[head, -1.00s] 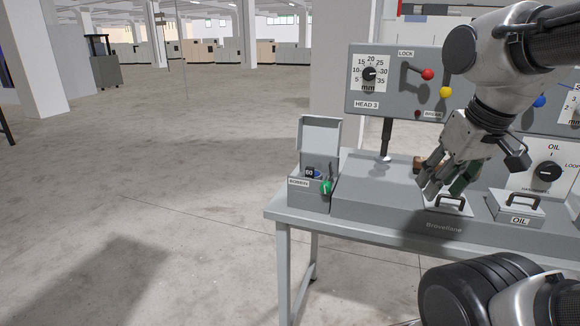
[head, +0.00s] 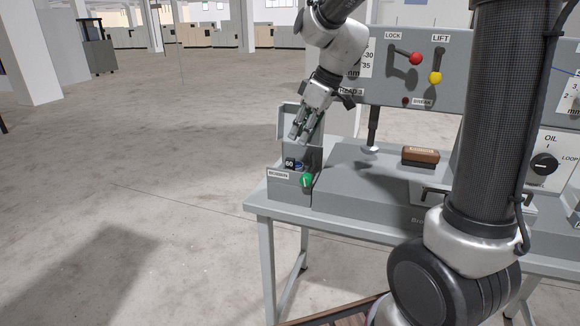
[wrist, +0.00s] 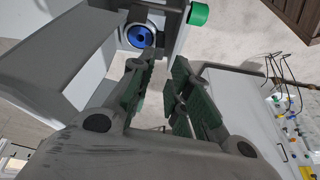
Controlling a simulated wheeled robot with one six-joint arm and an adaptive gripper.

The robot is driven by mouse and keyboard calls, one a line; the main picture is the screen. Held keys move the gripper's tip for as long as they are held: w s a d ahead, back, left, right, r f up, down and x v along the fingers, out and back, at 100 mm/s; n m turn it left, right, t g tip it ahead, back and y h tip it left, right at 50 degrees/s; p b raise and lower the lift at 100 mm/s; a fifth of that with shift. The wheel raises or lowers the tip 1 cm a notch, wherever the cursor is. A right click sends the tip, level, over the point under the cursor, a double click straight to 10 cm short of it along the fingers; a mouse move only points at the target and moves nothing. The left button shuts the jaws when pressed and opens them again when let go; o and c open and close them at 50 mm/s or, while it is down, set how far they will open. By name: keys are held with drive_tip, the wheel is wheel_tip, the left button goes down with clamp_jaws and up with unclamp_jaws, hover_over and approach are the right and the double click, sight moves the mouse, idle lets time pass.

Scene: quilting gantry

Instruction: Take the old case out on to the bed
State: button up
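The old case, a round metal case with a blue centre (wrist: 139,37), sits inside the grey BOBBIN box; in the head view only a small blue part (head: 298,164) shows. The box (head: 281,187) stands at the left end of the machine with its lid (head: 287,122) raised. A green knob (head: 306,180) is on its front right. My gripper (head: 300,138) is just above the box's opening. In the wrist view its green-padded fingers (wrist: 166,57) are apart with nothing between them, and the case lies beyond the left fingertip. The grey bed (head: 350,185) is to the right.
A brown block (head: 420,155) lies on the bed behind a lidded hatch handle (head: 432,192). A post (head: 373,130) comes down onto the bed from the head panel (head: 440,75), which has red and yellow knobs. A black 60 tag (head: 289,162) is in the box.

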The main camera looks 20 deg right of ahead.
sight(290, 159)
drive_tip(key=shift+n, duration=0.7)
drive_tip(key=x, duration=0.8)
drive_tip(key=shift+c, duration=0.2)
clamp_jaws()
